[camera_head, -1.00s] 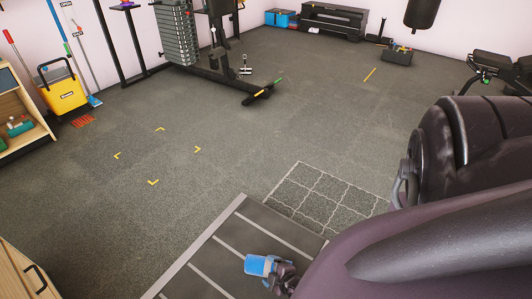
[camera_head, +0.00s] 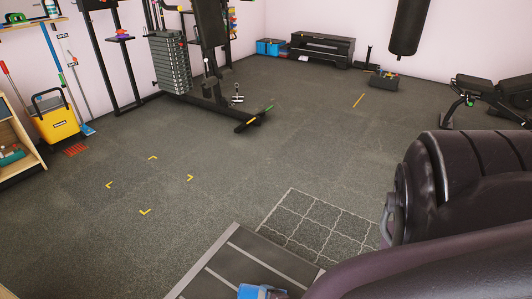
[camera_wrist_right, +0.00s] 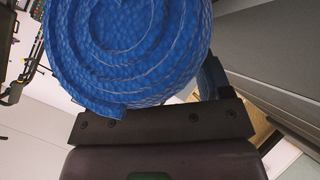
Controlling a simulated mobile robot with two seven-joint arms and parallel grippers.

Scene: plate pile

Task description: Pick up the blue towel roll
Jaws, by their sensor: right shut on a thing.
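The blue towel roll (camera_wrist_right: 130,50) fills the upper middle of the right wrist view, its spiral end facing the camera. My right gripper (camera_wrist_right: 160,115) is shut on it; the fingertips are mostly hidden behind the roll. In the head view the roll (camera_head: 255,291) shows only partly at the bottom edge, above the grey striped surface, with my right arm beside it. My left gripper is not in view.
A grey striped surface (camera_head: 232,262) lies at the bottom. Open floor (camera_head: 200,150) with yellow corner marks spreads beyond it. A yellow bucket (camera_head: 56,118) stands at left, a weight machine (camera_head: 178,68) at the back.

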